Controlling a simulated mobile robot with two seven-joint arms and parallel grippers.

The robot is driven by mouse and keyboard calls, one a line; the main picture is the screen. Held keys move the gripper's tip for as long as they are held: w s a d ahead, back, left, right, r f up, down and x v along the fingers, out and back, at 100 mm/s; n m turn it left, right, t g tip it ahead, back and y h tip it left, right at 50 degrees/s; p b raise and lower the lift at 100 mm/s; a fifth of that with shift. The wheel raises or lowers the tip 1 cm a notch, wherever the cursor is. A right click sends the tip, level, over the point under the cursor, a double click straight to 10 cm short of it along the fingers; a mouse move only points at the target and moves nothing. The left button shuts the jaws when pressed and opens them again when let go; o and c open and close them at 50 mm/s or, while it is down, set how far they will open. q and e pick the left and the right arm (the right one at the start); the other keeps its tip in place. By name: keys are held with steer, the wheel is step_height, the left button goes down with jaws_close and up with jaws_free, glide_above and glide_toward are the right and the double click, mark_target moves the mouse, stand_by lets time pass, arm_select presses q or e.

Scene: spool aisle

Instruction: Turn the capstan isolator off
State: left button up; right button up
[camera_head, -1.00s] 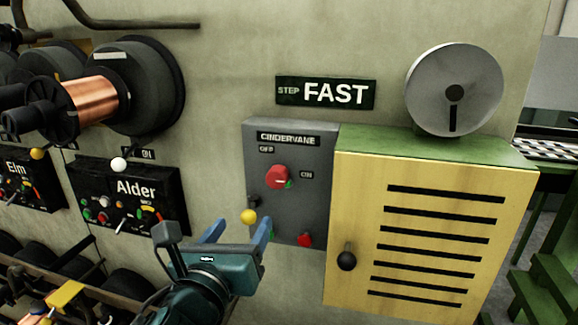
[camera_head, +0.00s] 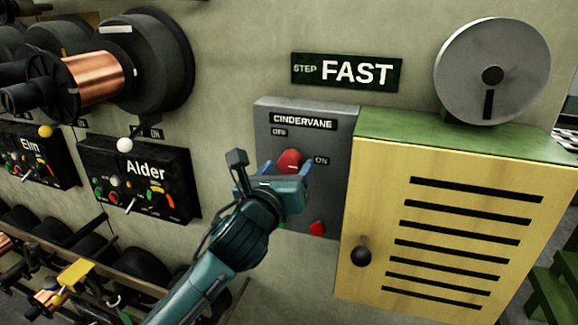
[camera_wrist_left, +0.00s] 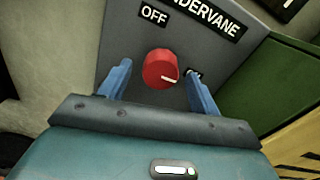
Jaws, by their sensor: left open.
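The grey isolator box (camera_head: 345,135) is labelled CINDERVANE, with OFF at upper left and ON at the right. Its red rotary knob (camera_head: 290,160) sits between these labels. In the left wrist view the red knob (camera_wrist_left: 160,69) has a white pointer mark aimed toward the partly hidden ON label. My left gripper (camera_head: 288,170) is open in front of the box. In the wrist view its blue fingers (camera_wrist_left: 158,82) stand on either side of the knob, with gaps that look clear. The lower part of the box is partly hidden by my gripper. My right gripper is not in view.
A yellow slatted cabinet (camera_head: 450,220) with a black knob (camera_head: 362,257) stands right of the box. The Alder panel (camera_head: 140,180) and a copper spool (camera_head: 92,80) are on the left. A red part (camera_head: 317,228) sits low on the box.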

arm_select(q)
steer(key=shift+x, duration=0.85)
steer(key=shift+c, duration=0.2)
steer(key=c, duration=0.9)
steer(key=shift+c, duration=0.2)
